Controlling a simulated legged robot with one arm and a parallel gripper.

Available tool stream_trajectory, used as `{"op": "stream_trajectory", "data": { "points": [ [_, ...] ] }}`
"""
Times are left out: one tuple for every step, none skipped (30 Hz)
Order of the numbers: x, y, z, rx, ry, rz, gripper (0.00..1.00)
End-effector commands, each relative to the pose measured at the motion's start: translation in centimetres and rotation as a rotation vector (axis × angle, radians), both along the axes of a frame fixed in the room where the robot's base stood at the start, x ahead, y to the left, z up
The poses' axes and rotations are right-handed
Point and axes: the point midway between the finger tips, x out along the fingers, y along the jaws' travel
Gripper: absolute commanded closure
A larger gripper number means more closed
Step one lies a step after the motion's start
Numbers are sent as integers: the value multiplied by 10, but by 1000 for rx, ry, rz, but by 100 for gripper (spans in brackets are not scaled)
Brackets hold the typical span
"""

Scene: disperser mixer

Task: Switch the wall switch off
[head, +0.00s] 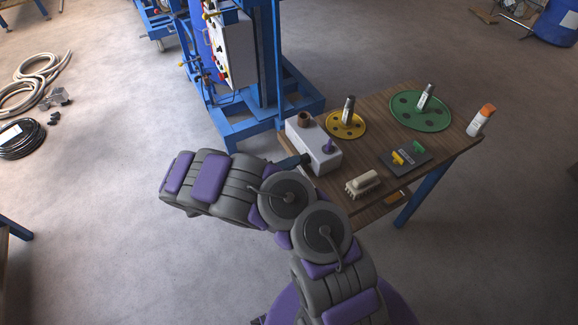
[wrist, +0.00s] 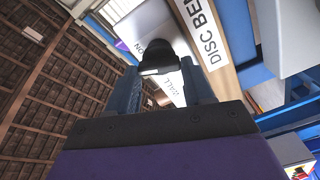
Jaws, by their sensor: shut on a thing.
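The wall switch appears to be a black handle (wrist: 168,55) on the front face of a white box (wrist: 140,22) in the wrist view. My gripper (head: 304,160) is at the box's near left side, mostly hidden by my arm. The handle's on or off position cannot be told.
The wooden bench (head: 445,152) holds a yellow disc (head: 358,131), a green disc (head: 438,120), a brush (head: 363,184), a grey plate with toggles (head: 405,158) and an orange-capped bottle (head: 481,121). A blue machine frame (head: 262,125) stands behind.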

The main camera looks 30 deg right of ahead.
Motion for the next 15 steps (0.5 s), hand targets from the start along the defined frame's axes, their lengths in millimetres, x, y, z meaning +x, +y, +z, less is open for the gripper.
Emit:
{"op": "stream_trajectory", "data": {
  "points": [
    [1,1,-4,5,42,1,79],
    [1,1,-4,4,70,1,79],
    [1,1,-4,3,108,2,79],
    [1,1,-4,2,136,2,79],
    [1,1,-4,1,165,3,79],
    [2,1,-4,0,204,4,79],
    [2,1,-4,-1,232,4,79],
    [2,1,-4,-2,260,4,79],
    [2,2,-5,-3,299,5,79],
    [2,2,-5,-4,327,5,79],
    [2,2,-5,-5,356,5,79],
    [2,2,-5,-6,394,4,79],
    [2,2,-5,-6,423,4,79],
    [2,2,-5,-7,451,4,79],
    [2,2,-5,-8,489,4,79]
  ]
}}
